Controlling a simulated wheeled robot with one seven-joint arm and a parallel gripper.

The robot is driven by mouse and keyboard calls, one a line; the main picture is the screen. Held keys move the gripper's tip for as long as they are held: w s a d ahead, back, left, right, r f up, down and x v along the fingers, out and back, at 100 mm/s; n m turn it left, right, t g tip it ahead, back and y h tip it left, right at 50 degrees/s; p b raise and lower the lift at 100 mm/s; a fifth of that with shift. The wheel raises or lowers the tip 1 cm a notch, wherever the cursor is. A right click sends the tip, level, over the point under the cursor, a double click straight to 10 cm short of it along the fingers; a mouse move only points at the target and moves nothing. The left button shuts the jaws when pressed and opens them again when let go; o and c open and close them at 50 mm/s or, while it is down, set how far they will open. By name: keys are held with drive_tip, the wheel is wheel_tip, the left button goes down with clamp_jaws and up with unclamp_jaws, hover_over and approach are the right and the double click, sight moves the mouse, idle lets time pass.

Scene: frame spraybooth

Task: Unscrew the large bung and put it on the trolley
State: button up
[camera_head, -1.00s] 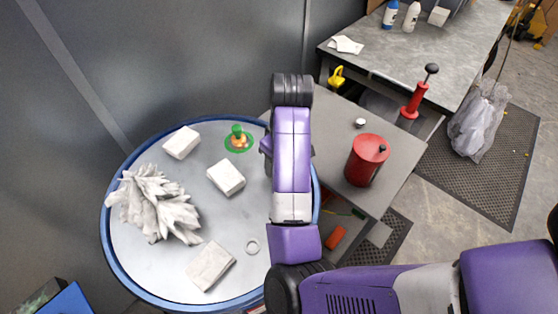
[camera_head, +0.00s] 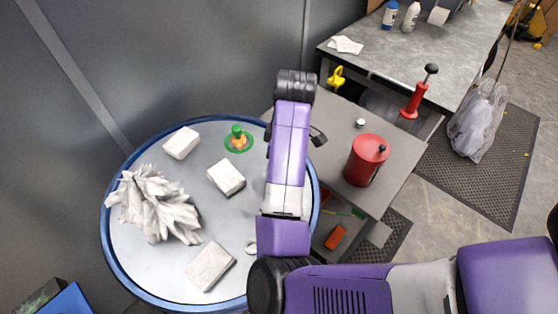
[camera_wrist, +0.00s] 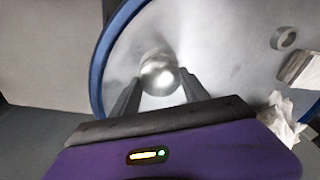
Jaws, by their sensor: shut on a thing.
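The large bung (camera_wrist: 158,72) is a shiny, round silver piece between my gripper's two dark fingers in the wrist view. My gripper (camera_wrist: 160,88) is shut on it, over the grey drum lid near the blue rim (camera_wrist: 98,60). Whether the bung sits in its hole or is clear of it cannot be told. In the head view my arm hides the bung and fingertips; a dark part of my gripper shows right of the arm. The trolley (camera_head: 402,152) is the grey top right of the drum.
A red canister (camera_head: 366,160) and a small silver cap (camera_head: 360,123) stand on the trolley. White blocks (camera_head: 226,177), a crumpled white heap (camera_head: 155,205), a green-and-orange item (camera_head: 238,138) and a ring (camera_head: 251,248) lie on the drum lid. A workbench (camera_head: 440,50) stands behind.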

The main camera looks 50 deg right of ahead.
drive_tip(key=shift+s+f, duration=0.1)
drive_tip(key=shift+s, duration=0.05)
drive_tip(key=n, duration=0.4)
drive_tip(key=shift+d+n, duration=0.1)
drive_tip(key=shift+n, duration=0.2)
drive_tip(key=o, duration=0.9)
drive_tip(key=shift+o, duration=0.2)
